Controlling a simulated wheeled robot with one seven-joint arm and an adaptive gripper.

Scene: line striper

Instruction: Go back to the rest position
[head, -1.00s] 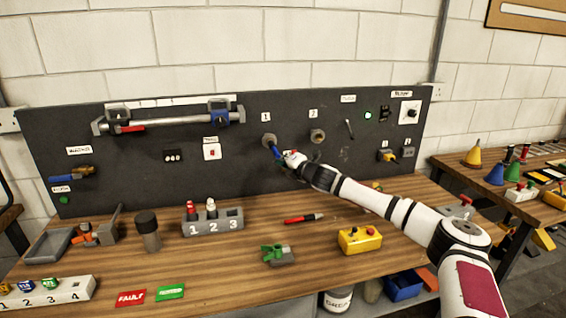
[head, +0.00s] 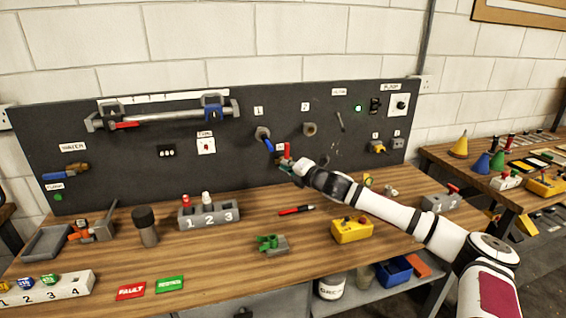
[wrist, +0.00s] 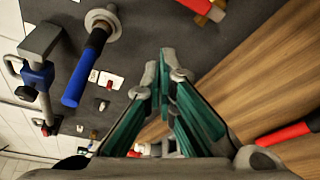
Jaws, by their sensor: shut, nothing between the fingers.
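My gripper (head: 284,166) is shut and empty in front of the dark panel (head: 230,160), at the middle of the board in the head view. In the wrist view its green-sided fingers (wrist: 167,75) come together at the tips with nothing between them. A blue-handled fitting (head: 266,141) sticks out of the panel under label 1, just up and left of the gripper. It also shows in the wrist view (wrist: 82,72), left of the fingers and apart from them. A red-tipped part (head: 287,151) shows right by the gripper in the head view.
The wooden bench (head: 330,192) lies below. On it stand a numbered grey block (head: 210,220), a red pen (head: 296,210), a green-topped clamp (head: 270,243) and a yellow box (head: 351,230). A second bench (head: 440,160) with cones is at the right.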

